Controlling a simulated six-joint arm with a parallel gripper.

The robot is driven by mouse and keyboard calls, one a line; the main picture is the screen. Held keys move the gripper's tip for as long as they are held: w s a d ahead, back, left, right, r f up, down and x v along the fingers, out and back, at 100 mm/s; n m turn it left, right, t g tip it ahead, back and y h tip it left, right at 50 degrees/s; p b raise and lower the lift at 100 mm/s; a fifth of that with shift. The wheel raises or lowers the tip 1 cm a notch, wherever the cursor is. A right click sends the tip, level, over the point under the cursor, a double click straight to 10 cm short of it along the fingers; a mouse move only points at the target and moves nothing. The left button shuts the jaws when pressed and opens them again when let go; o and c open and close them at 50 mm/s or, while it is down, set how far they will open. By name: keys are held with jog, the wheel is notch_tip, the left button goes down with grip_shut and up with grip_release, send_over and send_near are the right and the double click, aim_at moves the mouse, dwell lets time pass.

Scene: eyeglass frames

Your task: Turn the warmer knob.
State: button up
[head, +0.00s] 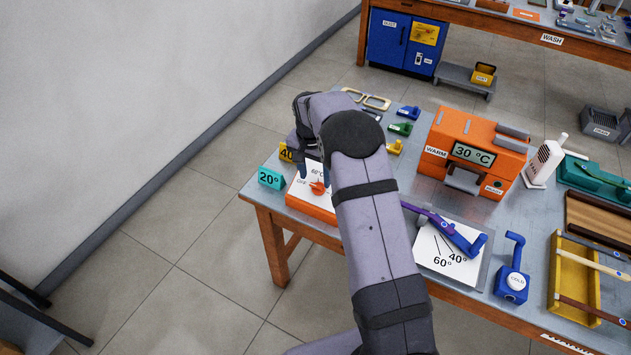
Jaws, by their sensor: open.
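The orange knob (318,187) sits on the white dial face of a low orange box (312,204) at the table's left end.
A teal 20° block (271,178) and a yellow 40° block (287,154) stand close left of the box. Eyeglass frames (366,98) and small coloured pieces (401,128) lie behind.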

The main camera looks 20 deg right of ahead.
aim_at(314, 192)
jog(key=r, duration=0.2)
jog(key=r+b, duration=0.1)
jog(key=r, duration=0.1)
jog(key=shift+s+a+r, duration=0.15)
jog(key=shift+a, duration=0.05)
dwell(0.3)
